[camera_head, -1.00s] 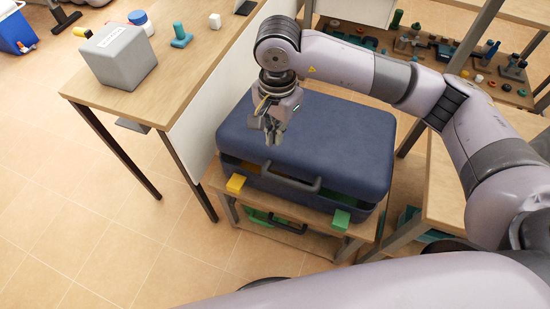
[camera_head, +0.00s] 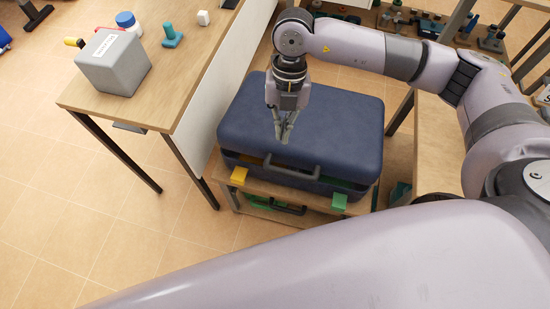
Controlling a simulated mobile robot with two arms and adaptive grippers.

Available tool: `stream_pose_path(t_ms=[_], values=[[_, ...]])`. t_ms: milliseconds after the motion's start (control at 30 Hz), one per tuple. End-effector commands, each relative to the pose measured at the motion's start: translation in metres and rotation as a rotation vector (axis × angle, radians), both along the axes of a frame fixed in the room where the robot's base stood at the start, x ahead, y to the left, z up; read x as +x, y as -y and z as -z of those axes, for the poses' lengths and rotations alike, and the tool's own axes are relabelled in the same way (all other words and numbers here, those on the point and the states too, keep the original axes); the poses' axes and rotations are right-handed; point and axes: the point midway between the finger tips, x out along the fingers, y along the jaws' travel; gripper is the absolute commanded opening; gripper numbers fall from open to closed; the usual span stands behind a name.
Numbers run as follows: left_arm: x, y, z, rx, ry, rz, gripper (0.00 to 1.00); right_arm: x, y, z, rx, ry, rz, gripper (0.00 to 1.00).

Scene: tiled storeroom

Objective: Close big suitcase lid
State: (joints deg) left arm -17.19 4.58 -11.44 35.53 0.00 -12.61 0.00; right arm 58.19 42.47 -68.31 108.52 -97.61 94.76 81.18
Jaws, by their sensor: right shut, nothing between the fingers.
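The big blue suitcase (camera_head: 345,130) lies flat on a low wooden stand, with its dark handle (camera_head: 292,170) facing the front. Its lid is down over the base, and a narrow dark gap shows along the front edge. My right gripper (camera_head: 284,140) points down over the lid, left of its middle. Its fingers are together and empty, and the tips are at or just above the lid; I cannot tell whether they touch. My left gripper is not in view.
A table (camera_head: 150,95) on the left holds a grey box (camera_head: 113,62). A shelf with small parts stands behind. The tiled floor at front left is clear.

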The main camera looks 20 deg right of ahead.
Motion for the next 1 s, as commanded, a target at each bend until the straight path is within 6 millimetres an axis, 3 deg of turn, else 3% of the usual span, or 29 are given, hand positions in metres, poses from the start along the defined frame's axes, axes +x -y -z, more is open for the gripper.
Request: stream_pose_path(t_ms=[133,367,833,1000], values=[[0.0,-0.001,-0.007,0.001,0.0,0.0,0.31,-0.003,0.003,-0.004,-0.032,-0.042,0.194,0.0],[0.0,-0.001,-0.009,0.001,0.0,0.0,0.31,-0.007,0.002,0.006,-0.046,-0.062,0.27,0.0],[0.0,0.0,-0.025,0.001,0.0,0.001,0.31,-0.028,-0.012,0.094,-0.045,-0.063,0.266,0.0],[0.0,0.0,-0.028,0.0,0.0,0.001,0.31,-0.027,-0.011,0.119,-0.045,-0.06,0.267,0.0]])
